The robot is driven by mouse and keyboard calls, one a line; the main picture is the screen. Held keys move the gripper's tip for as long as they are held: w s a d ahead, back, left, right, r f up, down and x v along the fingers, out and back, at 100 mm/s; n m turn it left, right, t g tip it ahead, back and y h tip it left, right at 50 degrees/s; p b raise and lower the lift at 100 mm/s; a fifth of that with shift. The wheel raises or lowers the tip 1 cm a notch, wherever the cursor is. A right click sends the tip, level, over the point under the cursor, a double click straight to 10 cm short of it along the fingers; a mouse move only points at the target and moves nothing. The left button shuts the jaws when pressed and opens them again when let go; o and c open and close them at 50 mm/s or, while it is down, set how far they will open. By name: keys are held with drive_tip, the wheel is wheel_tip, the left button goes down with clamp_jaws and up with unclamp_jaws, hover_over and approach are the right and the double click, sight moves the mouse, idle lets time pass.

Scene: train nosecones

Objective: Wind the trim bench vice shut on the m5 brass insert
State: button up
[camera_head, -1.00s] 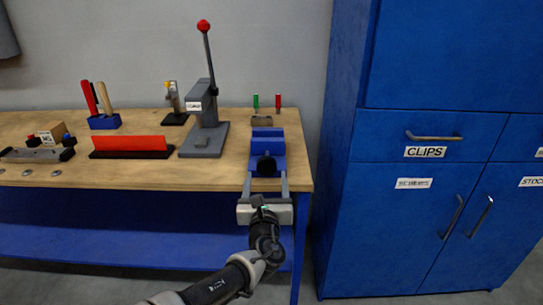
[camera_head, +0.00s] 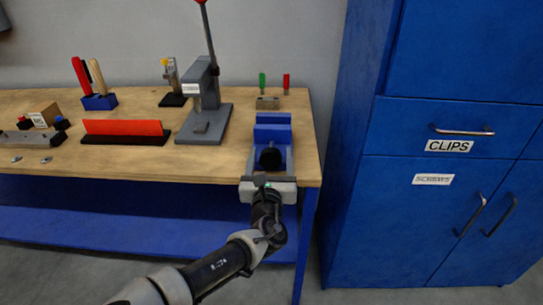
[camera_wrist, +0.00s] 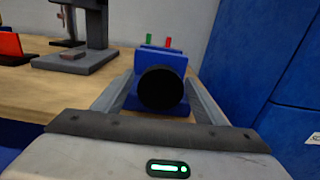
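The trim bench vice (camera_head: 273,133) is blue and sits at the right front corner of the bench, with a round black knob (camera_head: 270,158) facing me. In the wrist view the knob (camera_wrist: 161,88) is near the middle, with the blue vice body (camera_wrist: 160,60) behind it. My gripper (camera_head: 271,153) is open, its two grey fingers reaching forward on the left and right of the knob. The wrist view shows gaps between the fingers (camera_wrist: 162,92) and the knob. I cannot make out the m5 brass insert; the jaw gap is not clearly visible.
A grey arbor press (camera_head: 205,100) stands left of the vice. A small stand with green and red-handled tools (camera_head: 267,103) is behind it. A red strip on a black base (camera_head: 124,128) lies further left. The blue cabinet (camera_head: 440,190) rises close on the right.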

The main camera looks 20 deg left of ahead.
drive_tip(key=c, duration=1)
drive_tip(key=shift+c, duration=0.2)
drive_tip(key=shift+m, duration=0.3)
drive_tip(key=m, duration=0.4)
drive_tip(key=shift+a+r, duration=0.1)
drive_tip(key=shift+m, duration=0.7)
drive_tip(key=shift+s+f, duration=0.1)
drive_tip(key=shift+f, duration=0.1)
